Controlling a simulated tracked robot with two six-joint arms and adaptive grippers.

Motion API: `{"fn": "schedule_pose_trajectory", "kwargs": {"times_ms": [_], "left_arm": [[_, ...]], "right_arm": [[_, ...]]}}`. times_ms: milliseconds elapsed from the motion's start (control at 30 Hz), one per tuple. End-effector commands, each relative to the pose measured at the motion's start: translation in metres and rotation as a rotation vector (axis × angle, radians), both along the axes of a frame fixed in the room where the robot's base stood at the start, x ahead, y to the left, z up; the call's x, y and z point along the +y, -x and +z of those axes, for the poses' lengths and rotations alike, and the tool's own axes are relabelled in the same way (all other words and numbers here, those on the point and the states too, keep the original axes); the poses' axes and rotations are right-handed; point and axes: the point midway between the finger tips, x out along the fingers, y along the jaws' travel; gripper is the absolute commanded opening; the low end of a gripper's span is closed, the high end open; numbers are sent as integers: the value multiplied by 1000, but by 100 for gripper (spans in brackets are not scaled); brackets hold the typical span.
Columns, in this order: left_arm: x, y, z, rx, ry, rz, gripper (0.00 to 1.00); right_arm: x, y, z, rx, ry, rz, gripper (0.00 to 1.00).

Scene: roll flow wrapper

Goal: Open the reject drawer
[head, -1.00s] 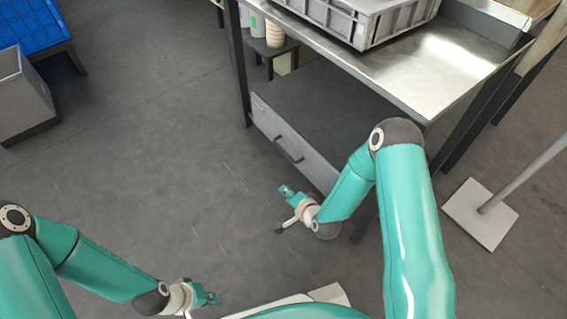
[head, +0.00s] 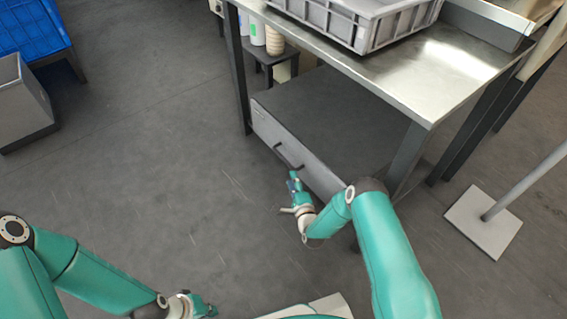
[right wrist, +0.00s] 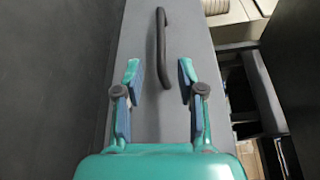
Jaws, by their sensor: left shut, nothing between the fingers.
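The reject drawer (head: 262,123) is a grey-fronted drawer under the steel table, and it looks shut. Its dark bar handle (head: 289,157) is on the front face. In the right wrist view the handle (right wrist: 161,48) runs lengthwise, ahead of the fingertips. My right gripper (head: 292,178) is just in front of the drawer, close to the handle. In the right wrist view its two fingers (right wrist: 160,72) are apart with nothing between them, one to each side of the handle's line. My left gripper (head: 210,308) is at the bottom left, shut and empty, far from the drawer.
The steel table (head: 400,85) above the drawer carries a grey crate (head: 350,30). A table leg (head: 408,160) stands right of the drawer. A post on a pale base plate (head: 483,222) is further right. The floor left of the drawer is clear.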

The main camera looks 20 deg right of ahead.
Motion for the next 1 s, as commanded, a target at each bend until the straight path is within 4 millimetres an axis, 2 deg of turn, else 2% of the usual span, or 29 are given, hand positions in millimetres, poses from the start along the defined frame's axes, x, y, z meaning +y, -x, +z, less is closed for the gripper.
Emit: {"fn": "schedule_pose_trajectory", "kwargs": {"times_ms": [33,300,500,700,967,1000], "left_arm": [[0,0,-11,0,0,0,0],[0,0,-39,0,0,0,0],[0,0,-53,0,0,0,0],[0,0,-57,0,0,0,0],[0,0,-56,0,0,0,0],[0,0,-56,0,0,0,0]], "right_arm": [[0,-12,-5,-6,3,1,39],[-2,-69,-10,-4,2,0,39],[-3,-98,-11,-1,2,2,39],[-3,-109,-10,2,1,1,39],[-3,-110,-9,3,1,3,39],[-3,-110,-9,3,1,3,34]]}}
